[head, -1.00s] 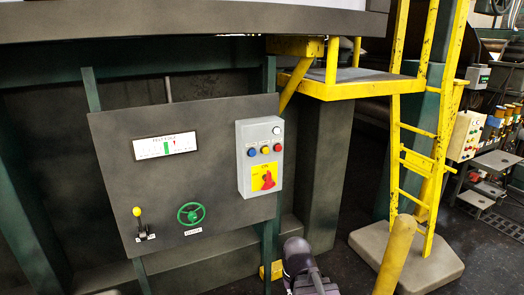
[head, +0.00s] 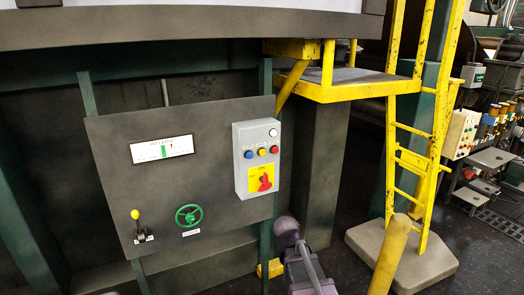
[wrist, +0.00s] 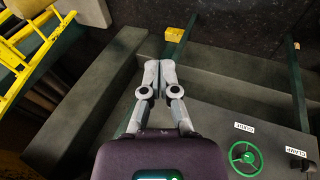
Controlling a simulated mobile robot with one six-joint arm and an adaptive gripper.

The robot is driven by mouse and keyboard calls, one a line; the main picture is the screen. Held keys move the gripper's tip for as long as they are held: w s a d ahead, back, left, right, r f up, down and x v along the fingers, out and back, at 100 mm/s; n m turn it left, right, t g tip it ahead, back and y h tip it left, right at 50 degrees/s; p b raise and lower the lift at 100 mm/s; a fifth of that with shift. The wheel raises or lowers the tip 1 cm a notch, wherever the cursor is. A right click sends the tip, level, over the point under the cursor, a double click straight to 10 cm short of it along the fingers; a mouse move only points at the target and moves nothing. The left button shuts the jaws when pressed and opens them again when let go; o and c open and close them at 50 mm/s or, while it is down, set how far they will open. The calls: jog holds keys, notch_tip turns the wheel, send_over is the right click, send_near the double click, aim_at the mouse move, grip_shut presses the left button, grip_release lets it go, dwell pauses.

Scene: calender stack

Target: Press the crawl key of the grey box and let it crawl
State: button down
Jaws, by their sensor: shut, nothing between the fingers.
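The grey box (head: 257,158) is on the right of the dark upright panel (head: 130,185) in the head view. The button labels are too small to read, so I cannot tell which is the crawl key. My gripper (wrist: 160,68) shows in the wrist view, fingertips together and empty, apart from the panel. The box is outside that view.
The panel also has a gauge (head: 162,149), a green handwheel (head: 189,215) and a yellow-knobbed lever (head: 135,214). A yellow platform (head: 345,88) and ladder (head: 412,150) stand to the right. A yellow post (head: 391,255) rises in the front. Dark floor lies between.

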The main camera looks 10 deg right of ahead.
aim_at(262, 152)
jog(key=w+a+r+n+t+h+p, duration=0.1)
jog(key=w+r+n+t+p, duration=0.2)
jog(key=w+r, duration=0.7)
jog(key=w+a+r+n+t+h+p, duration=0.2)
jog(key=w+r+n+t, duration=0.5)
jog(key=w, duration=1)
notch_tip(262, 152, up, 3)
jog(key=n+p, duration=0.1)
jog(key=n, duration=0.4)
jog(key=shift+w, duration=0.3)
jog(key=shift+w, duration=0.1)
jog(key=shift+w+a, duration=0.45)
jog(key=shift+w, duration=0.9)
jog(key=shift+w+a, duration=0.4)
jog(key=shift+w, duration=0.95)
jog(key=shift+w+a, duration=0.45)
jog(key=shift+w, duration=0.9)
jog(key=shift+w, duration=0.15)
jog(key=shift+w+a, duration=0.1)
jog(key=shift+w, duration=0.15)
